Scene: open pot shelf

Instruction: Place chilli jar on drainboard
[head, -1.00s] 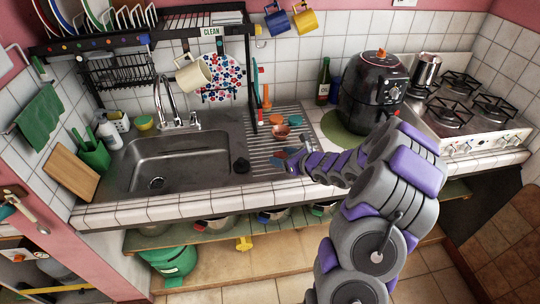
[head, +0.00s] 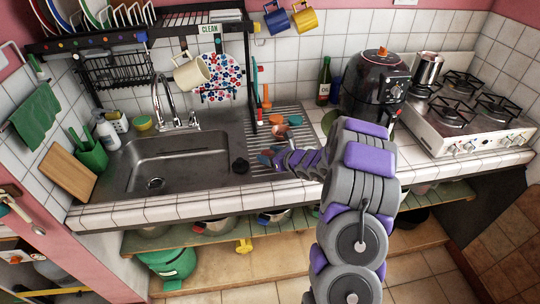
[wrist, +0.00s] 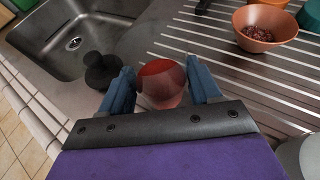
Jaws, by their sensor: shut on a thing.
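The chilli jar (wrist: 161,84) shows from above in the wrist view as a reddish round top between the two blue fingers of my gripper (wrist: 160,90). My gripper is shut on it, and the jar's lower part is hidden. The ridged metal drainboard (wrist: 225,75) lies beneath and to the right. In the head view my gripper (head: 268,158) is over the front left part of the drainboard (head: 260,143), near the sink. The jar cannot be made out there. I cannot tell whether its base touches the board.
A black plug-like object (wrist: 102,70) stands just left of the fingers, beside the sink basin (wrist: 70,35). A terracotta bowl (wrist: 265,28) of dark bits sits on the drainboard behind right. Hanging mugs (head: 191,73) and a black air fryer (head: 374,85) are farther back.

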